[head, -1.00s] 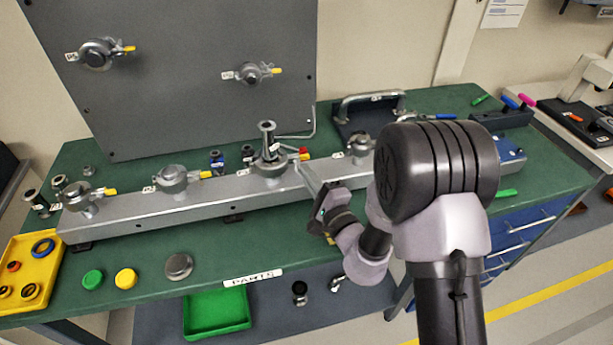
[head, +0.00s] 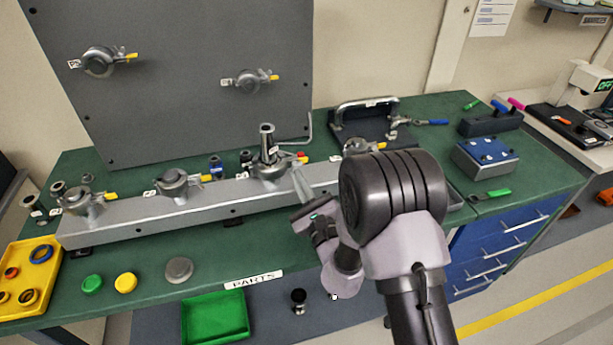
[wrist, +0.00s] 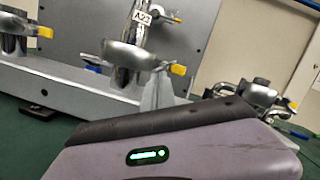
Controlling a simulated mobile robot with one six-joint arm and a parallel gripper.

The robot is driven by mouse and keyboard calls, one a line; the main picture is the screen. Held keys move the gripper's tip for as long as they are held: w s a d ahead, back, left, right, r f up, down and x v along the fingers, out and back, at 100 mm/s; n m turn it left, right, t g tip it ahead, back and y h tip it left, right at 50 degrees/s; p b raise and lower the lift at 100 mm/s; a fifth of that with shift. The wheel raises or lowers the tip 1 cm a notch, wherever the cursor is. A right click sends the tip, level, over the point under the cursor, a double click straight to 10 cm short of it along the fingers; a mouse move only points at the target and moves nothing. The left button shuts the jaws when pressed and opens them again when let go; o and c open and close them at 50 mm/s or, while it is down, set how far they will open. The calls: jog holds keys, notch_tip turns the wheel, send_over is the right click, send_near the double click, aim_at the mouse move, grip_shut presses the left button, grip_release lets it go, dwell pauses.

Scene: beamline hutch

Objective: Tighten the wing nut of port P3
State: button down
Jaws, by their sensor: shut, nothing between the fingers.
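The rail port with a tall tube standing in it (head: 268,143) is third from the left; I cannot read a P3 label. The tube's tag reads A23 in the wrist view (wrist: 142,18). A clamp (head: 270,167) rings its base, with a yellow wing nut (head: 303,159) on its right; the nut also shows in the wrist view (wrist: 178,70). My gripper (head: 296,170) is shut and empty, its pale fingers pointing up at the clamp's right side, just below the nut. In the wrist view the fingertips (wrist: 157,83) overlap the clamp's edge; I cannot tell whether they touch.
Neighbouring clamped ports stand on the same metal rail (head: 130,217), left (head: 172,182) and right. Two more clamps sit on the upright grey panel (head: 200,110). Caps, a yellow tray (head: 50,262) and a green bin (head: 215,315) lie in front. A blue-topped block (head: 487,152) stands right.

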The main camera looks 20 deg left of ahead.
jog(key=shift+s+a+m+t+h+p, duration=0.15)
jog(key=shift+m+t+p, duration=0.1)
jog(key=shift+m, duration=0.6)
jog(key=shift+s+a+m+t+h+p, duration=0.15)
jog(key=shift+m+t, duration=0.1)
jog(key=shift+m, duration=0.6)
jog(key=shift+w+m, duration=0.1)
jog(key=shift+m, duration=0.2)
jog(key=shift+d+f, duration=0.1)
